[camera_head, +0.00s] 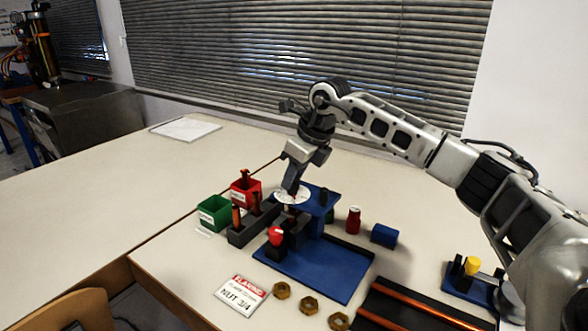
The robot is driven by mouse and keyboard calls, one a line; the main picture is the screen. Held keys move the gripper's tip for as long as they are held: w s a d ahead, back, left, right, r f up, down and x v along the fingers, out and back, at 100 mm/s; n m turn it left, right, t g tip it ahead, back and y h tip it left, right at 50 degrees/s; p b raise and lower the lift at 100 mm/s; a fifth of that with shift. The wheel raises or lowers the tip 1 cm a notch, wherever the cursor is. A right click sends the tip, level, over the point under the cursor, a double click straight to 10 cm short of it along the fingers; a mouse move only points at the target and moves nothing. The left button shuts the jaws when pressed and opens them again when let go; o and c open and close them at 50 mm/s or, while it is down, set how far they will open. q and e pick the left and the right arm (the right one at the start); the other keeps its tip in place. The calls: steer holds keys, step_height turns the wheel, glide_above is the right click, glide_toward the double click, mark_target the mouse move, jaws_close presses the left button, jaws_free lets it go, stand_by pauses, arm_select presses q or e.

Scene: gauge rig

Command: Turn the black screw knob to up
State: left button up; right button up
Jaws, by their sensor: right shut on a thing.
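The blue gauge rig (325,270) stands on the table, with a raised blue block and a round white dial (281,197) on top. My right gripper (291,188) reaches down from above onto the dial. Its fingers are shut at the dial's middle, on what appears to be the black screw knob. The fingers hide the knob, so I cannot tell which way it points. My left gripper is out of view.
Left of the rig are a green bin (213,214), a red bin (240,196) and a dark holder. A red knob (276,236) is in front. Several brass nuts and a label card (241,295) lie nearer; a red bottle (353,220) and blue block (384,236) lie right.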

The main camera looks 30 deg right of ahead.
steer(key=n+p, duration=0.1)
steer(key=n, duration=0.1)
steer(key=n+g+y+p, duration=0.1)
steer(key=n, duration=0.1)
steer(key=shift+w+d+r+y, duration=0.1)
steer(key=shift+r+y, duration=0.05)
steer(key=shift+y, duration=0.15)
steer(key=shift+n+g+y+p, duration=0.3)
steer(key=shift+n+g+p, duration=0.35)
steer(key=shift+n, duration=1.55)
steer(key=o, duration=1)
steer(key=v, duration=1.5)
steer(key=shift+d+r, duration=0.3)
steer(key=shift+d, duration=0.05)
steer(key=shift+f, duration=0.1)
